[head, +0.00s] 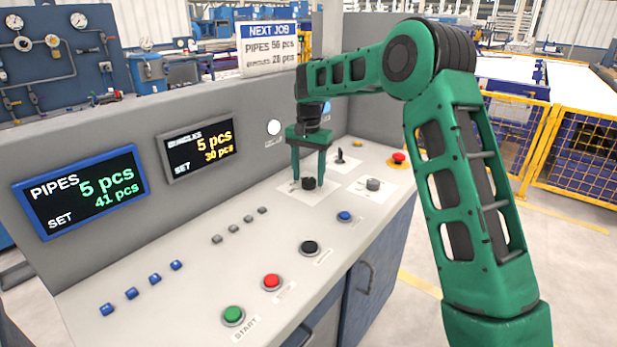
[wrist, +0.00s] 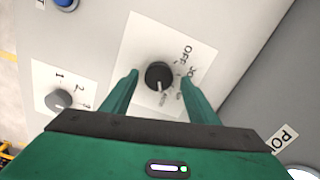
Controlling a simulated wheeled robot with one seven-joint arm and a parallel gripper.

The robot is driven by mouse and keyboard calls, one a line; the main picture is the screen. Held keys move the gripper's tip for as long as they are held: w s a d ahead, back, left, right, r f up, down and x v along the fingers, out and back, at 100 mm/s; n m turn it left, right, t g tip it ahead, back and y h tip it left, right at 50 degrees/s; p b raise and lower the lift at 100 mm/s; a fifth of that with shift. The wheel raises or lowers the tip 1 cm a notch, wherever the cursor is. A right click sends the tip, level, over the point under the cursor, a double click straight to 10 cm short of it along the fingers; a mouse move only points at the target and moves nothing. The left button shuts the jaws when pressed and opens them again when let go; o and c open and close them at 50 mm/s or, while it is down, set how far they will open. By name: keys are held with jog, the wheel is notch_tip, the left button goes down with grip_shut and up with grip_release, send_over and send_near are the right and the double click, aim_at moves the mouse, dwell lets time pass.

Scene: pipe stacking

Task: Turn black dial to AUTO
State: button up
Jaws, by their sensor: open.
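The black dial (head: 309,183) sits on a white label plate on the sloped console top. In the wrist view the black dial (wrist: 158,75) is round with a pale pointer mark, and its plate reads OFF plus other words that are partly covered. My gripper (head: 308,182) points down over the dial with its fingers apart, one on each side. In the wrist view the fingertips of my gripper (wrist: 159,75) straddle the dial with gaps and do not appear to touch it. I cannot tell for certain which word the pointer faces.
A grey numbered dial (head: 373,184) sits right of the black dial, with a black lever switch (head: 340,156) behind. A red button (head: 398,158) stands at the far right and a blue button (head: 344,216) in front. The console's upright panel (head: 237,185) rises behind my gripper.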

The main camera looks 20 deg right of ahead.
aim_at(308, 179)
notch_tip(308, 179, up, 10)
jog(key=shift+r, duration=0.15)
dwell(0.3)
